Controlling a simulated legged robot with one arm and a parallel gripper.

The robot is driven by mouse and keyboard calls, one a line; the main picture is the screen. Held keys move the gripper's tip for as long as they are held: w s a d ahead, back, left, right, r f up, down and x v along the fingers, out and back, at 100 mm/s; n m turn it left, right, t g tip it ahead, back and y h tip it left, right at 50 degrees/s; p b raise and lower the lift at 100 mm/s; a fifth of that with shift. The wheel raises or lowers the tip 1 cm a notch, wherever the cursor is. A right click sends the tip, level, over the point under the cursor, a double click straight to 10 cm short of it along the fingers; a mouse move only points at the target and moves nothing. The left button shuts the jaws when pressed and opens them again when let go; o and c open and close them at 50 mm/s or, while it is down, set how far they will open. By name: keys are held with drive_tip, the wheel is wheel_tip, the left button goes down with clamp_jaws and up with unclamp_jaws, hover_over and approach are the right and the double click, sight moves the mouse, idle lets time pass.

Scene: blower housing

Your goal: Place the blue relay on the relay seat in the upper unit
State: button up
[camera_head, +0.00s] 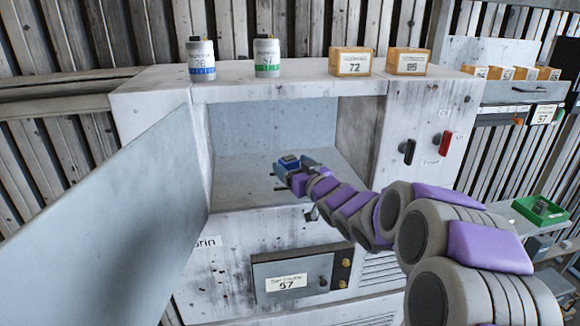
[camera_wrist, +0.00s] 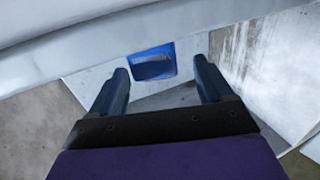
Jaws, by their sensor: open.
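A small blue block with a darker face, which looks like the blue relay (camera_head: 289,160), shows at the end of my arm inside the open upper compartment (camera_head: 270,128). In the wrist view the blue relay (camera_wrist: 153,62) lies ahead, between and slightly beyond the fingertips, with gaps on both sides. My gripper (camera_head: 296,168) reaches into the compartment just above its floor. In the wrist view my gripper (camera_wrist: 163,75) is open, with its two dark blue fingers apart and not touching the relay. The relay seat cannot be made out; I cannot tell whether the relay sits on it.
The opened door (camera_head: 110,220) hangs at the left of the compartment. Jars (camera_head: 267,58) and boxes (camera_head: 350,62) stand on top of the housing. Switch handles (camera_head: 408,150) are on the right panel. A green bin (camera_head: 540,211) stands at far right.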

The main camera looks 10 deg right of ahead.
drive_tip(key=v, duration=1.1)
drive_tip(key=shift+s, duration=0.15)
drive_tip(key=s+d+f+m+g+h, duration=0.3)
drive_tip(key=s+f+g+h, duration=0.45)
drive_tip(key=s+f, duration=0.4)
drive_tip(key=s+a+f+g, duration=0.1)
drive_tip(key=s+a+g, duration=0.1)
drive_tip(key=s, duration=0.8)
drive_tip(key=s+a+f+g+y, duration=0.1)
drive_tip(key=s+a+g, duration=0.2)
drive_tip(key=s, duration=0.7)
drive_tip(key=s+a+f+g, duration=0.1)
drive_tip(key=s+a+g, duration=0.1)
drive_tip(key=s+g, duration=0.4)
drive_tip(key=s, duration=0.4)
drive_tip(key=shift+a+f+m+y, duration=0.3)
drive_tip(key=shift+f+m+y, duration=0.05)
drive_tip(key=shift+f+m, duration=0.05)
